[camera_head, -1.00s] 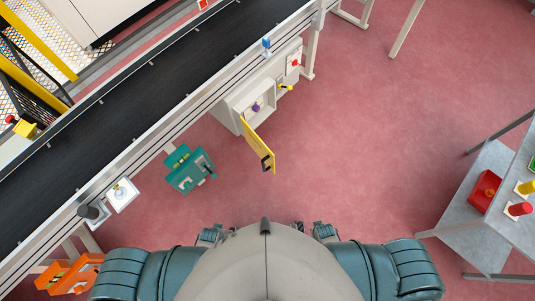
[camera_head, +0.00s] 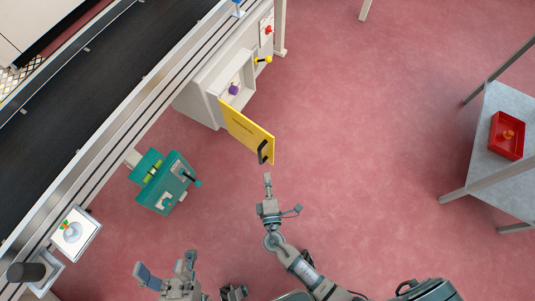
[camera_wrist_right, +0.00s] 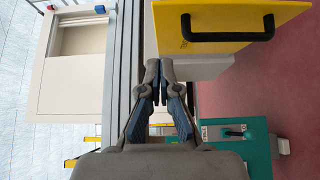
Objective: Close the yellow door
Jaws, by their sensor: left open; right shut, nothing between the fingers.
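The yellow door (camera_head: 246,130) hangs open from a pale cabinet box (camera_head: 206,95) beside the conveyor, with a black handle (camera_head: 264,152) near its free edge. A purple knob (camera_head: 234,89) shows inside the open box. My right gripper (camera_head: 267,178) is shut and empty, just below the handle end of the door in the head view, apart from it. In the right wrist view the door (camera_wrist_right: 222,38) and its handle lie beyond and to the right of the shut fingers (camera_wrist_right: 161,95). My left gripper (camera_head: 168,267) is open and empty at the lower left.
A teal box (camera_head: 160,178) with a dark lever stands left of the door, by the conveyor (camera_head: 105,90). A grey table (camera_head: 490,165) with a red tray (camera_head: 505,140) is at right. The floor between is clear.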

